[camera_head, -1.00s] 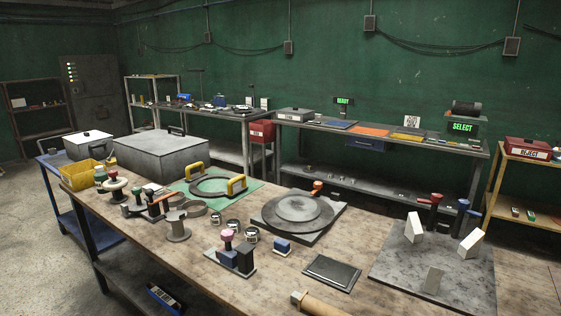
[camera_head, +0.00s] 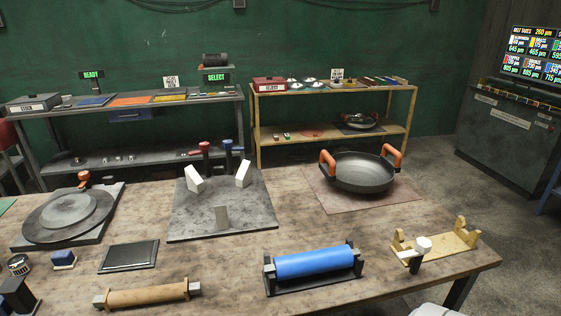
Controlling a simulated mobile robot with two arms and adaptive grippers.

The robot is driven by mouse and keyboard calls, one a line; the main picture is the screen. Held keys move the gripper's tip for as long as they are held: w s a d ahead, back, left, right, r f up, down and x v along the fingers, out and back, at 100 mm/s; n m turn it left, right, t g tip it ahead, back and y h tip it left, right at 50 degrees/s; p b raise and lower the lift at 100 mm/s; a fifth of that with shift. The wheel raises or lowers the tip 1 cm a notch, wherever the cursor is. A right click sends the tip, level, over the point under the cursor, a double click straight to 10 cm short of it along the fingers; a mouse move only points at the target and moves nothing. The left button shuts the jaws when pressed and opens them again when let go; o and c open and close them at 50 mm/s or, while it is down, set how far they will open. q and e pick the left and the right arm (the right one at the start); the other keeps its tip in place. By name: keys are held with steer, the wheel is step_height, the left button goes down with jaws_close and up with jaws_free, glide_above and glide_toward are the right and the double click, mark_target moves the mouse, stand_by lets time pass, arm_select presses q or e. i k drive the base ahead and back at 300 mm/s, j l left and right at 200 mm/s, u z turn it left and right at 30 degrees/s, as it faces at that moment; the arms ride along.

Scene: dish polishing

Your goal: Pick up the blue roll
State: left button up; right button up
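The blue roll (camera_head: 314,262) lies across a black cradle (camera_head: 318,284) near the front edge of the wooden workbench, right of centre. It is a smooth blue cylinder, lying roughly level between the cradle's upright ends. Neither of my grippers shows in the view. A pale shape at the bottom edge, below and right of the roll, is too cut off to identify.
A brown roller (camera_head: 148,294) lies left of the blue roll. A wooden stand (camera_head: 437,252) with a white piece is to the right. A pan with orange handles (camera_head: 362,172), a grey plate with blocks (camera_head: 222,223) and a turntable (camera_head: 66,216) stand behind.

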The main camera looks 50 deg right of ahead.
mark_target(297, 265)
steer(key=z, duration=1.7)
